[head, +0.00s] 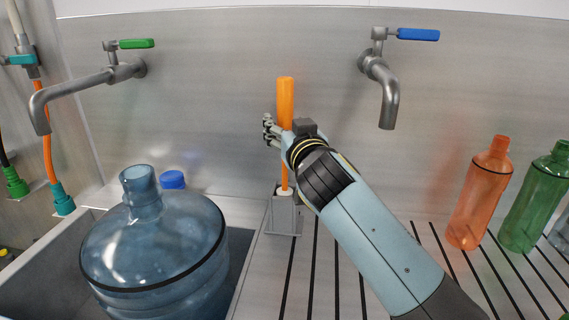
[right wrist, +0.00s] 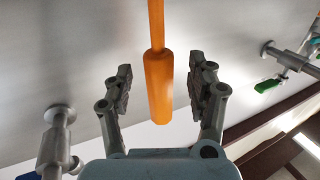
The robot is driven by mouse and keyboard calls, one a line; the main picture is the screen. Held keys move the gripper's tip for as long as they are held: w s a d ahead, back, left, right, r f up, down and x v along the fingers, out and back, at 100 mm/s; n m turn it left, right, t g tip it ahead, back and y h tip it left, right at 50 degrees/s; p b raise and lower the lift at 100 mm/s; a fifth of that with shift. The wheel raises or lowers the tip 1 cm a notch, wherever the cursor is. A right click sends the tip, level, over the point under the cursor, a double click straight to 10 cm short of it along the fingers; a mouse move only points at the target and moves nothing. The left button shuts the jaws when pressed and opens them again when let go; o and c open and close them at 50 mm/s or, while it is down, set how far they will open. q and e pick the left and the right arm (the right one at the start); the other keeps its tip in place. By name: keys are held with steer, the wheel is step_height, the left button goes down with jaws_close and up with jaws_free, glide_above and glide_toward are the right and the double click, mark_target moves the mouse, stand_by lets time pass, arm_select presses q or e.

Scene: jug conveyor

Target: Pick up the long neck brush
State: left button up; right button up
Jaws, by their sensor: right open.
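The long neck brush (head: 286,92) stands upright, its orange handle up and its lower end in a grey holder (head: 284,216) on the slatted counter. My right gripper (head: 272,131) is open at the handle, with its fingers reaching past it to the left. In the right wrist view the orange handle (right wrist: 158,85) lies between the two open fingers (right wrist: 162,88), with a visible gap on each side. The brush's head is hidden in the holder. My left gripper is not in view.
A large blue jug (head: 155,250) sits in the sink at left. Metal taps with a green lever (head: 137,44) and a blue lever (head: 418,34) stick out from the back wall. Orange (head: 478,200) and green (head: 538,205) bottles stand at right.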

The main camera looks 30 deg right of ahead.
steer(key=x, duration=0.3)
steer(key=shift+d, duration=0.1)
steer(key=shift+s, duration=0.2)
steer(key=shift+c, duration=0.8)
jaws_close()
